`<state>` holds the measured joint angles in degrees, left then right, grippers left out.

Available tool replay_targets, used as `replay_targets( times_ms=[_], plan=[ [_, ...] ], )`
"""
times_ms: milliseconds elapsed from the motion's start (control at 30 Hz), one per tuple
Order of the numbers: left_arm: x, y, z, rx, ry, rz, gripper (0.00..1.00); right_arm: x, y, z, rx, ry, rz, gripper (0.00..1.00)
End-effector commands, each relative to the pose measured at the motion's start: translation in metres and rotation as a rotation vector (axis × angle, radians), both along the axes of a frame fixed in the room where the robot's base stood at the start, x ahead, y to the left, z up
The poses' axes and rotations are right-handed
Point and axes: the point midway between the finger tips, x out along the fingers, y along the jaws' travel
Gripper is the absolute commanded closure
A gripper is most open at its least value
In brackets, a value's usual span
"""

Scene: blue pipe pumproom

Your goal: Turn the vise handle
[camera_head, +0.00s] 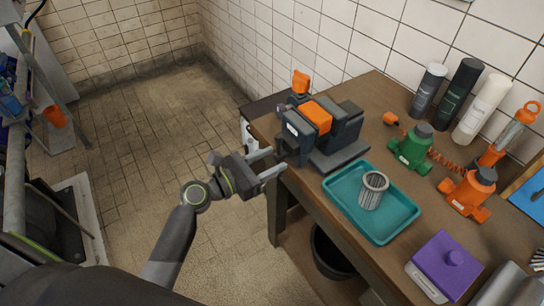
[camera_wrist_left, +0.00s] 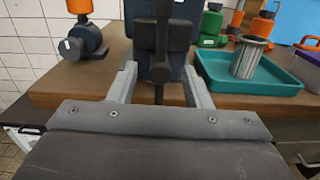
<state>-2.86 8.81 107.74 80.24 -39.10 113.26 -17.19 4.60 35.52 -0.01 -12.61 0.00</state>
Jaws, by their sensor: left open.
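The vise (camera_head: 345,125) is dark grey with an orange block on top and sits at the left end of the wooden bench. Its front faces my left gripper (camera_head: 277,162), which is open just off the bench's edge. In the left wrist view, the vise handle (camera_wrist_left: 161,38) is a dark upright bar in front of the vise body. It stands between the two spread fingers of the left gripper (camera_wrist_left: 160,74), with a gap on each side. In the head view the handle is hard to make out. My right gripper is not in view.
A teal tray (camera_head: 401,226) holding a ribbed metal cylinder (camera_head: 373,190) lies right of the vise. Green (camera_head: 411,148) and orange (camera_head: 467,192) tools, bottles (camera_head: 482,108) and a purple box (camera_head: 444,268) fill the bench. A black bin (camera_head: 331,252) stands below. Floor left is clear.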

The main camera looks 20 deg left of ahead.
Motion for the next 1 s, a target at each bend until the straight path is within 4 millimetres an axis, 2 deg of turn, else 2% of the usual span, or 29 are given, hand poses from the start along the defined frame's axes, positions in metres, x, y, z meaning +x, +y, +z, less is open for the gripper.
replay_targets(
  times_ms=[400, 733, 1000],
  plan=[
    [0.0064, -0.0056, -0.0004, 0.001, 0.001, -0.001, 0.57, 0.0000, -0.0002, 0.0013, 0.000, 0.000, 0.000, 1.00],
    [0.0062, -0.0054, -0.0003, 0.001, 0.001, 0.000, 1.00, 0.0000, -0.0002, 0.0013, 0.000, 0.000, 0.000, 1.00],
    [0.0061, -0.0053, -0.0001, 0.012, -0.009, 0.000, 1.00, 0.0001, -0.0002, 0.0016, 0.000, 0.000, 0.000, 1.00]
  ],
)
